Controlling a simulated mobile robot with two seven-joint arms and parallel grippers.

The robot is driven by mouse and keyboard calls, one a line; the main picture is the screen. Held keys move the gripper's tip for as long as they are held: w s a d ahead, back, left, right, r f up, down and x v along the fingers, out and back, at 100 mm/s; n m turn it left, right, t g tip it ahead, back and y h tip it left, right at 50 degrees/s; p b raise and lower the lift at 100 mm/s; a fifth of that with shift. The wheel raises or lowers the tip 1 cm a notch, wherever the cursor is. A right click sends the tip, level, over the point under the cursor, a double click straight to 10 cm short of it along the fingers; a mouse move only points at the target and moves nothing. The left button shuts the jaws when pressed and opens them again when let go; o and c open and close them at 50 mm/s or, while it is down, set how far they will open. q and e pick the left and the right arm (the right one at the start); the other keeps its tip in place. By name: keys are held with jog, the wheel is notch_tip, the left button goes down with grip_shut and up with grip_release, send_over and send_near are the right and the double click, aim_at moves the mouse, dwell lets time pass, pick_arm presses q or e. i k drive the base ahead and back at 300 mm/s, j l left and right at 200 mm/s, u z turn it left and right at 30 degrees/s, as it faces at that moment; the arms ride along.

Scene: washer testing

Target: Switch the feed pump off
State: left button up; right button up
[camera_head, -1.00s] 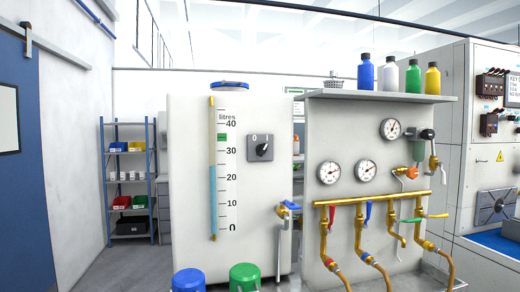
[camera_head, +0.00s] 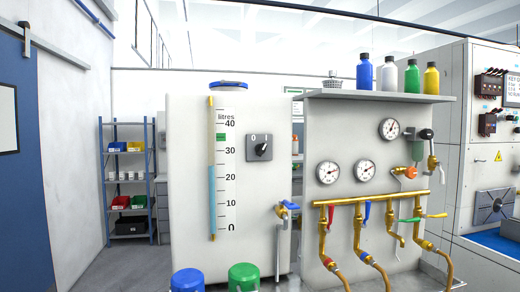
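A grey switch plate (camera_head: 252,147) with the marks 0 and I is on the front of a white tank (camera_head: 190,255). Its black rotary knob (camera_head: 263,149) seems turned up and right towards the I, but it is small and I cannot be certain. No label naming the feed pump is readable. Neither of my grippers is in view.
A blue-handled tap (camera_head: 287,207) sticks out at the tank's lower right. To the right, a panel carries gauges (camera_head: 328,172), brass pipes (camera_head: 375,199) with coloured levers, and a shelf (camera_head: 375,95) with bottles. Blue and green lidded drums (camera_head: 244,274) stand in front of the tank.

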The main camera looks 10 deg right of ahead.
aim_at(261, 148)
jog(key=i+j, duration=0.35)
jog(key=i+j+z, duration=0.1)
jog(key=i+j, duration=0.2)
jog(key=j, duration=0.25)
jog(key=i+j, duration=0.3)
jog(key=j, duration=0.2)
jog(key=i+j, duration=0.35)
jog(key=j, duration=0.15)
jog(key=l+z, duration=0.05)
